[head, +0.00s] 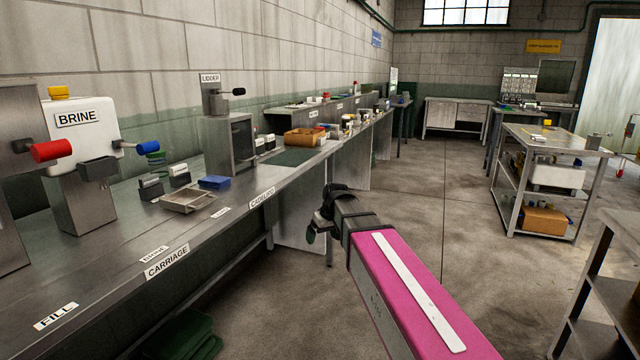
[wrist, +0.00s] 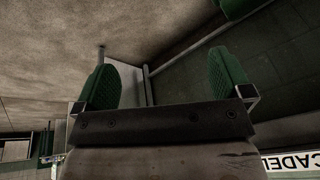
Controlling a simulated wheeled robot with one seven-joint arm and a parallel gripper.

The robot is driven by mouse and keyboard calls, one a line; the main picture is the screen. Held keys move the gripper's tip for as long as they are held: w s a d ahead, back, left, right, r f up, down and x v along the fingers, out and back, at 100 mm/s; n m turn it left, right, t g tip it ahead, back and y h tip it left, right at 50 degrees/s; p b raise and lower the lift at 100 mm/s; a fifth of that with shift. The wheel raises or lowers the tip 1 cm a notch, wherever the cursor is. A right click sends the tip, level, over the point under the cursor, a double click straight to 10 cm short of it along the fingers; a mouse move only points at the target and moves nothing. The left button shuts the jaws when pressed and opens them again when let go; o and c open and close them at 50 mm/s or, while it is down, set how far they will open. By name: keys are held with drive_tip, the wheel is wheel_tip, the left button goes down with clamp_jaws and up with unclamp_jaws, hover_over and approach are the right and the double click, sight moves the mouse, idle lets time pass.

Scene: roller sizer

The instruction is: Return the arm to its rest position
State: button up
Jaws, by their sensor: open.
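My pink and grey arm reaches forward from the lower right of the head view, over the floor in front of the long bench. My gripper (head: 318,225) is at its far end, beside the bench's front edge and apart from it. In the wrist view my gripper (wrist: 165,80) shows two green ribbed finger pads spread wide apart. Nothing is between them; only the floor and bench legs show beyond.
A steel shelf cart (head: 560,150) stands at right. The floor (head: 430,190) between is clear.

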drive_tip(key=s+d+f+m+g+h, duration=0.1)
drive_tip(key=s+d+f+m, duration=0.5)
drive_tip(key=s+d+f, duration=1.1)
drive_tip(key=shift+s+d+f+g+h, duration=0.15)
drive_tip(key=shift+d+f+g+h, duration=0.2)
drive_tip(key=shift+f+h, duration=0.55)
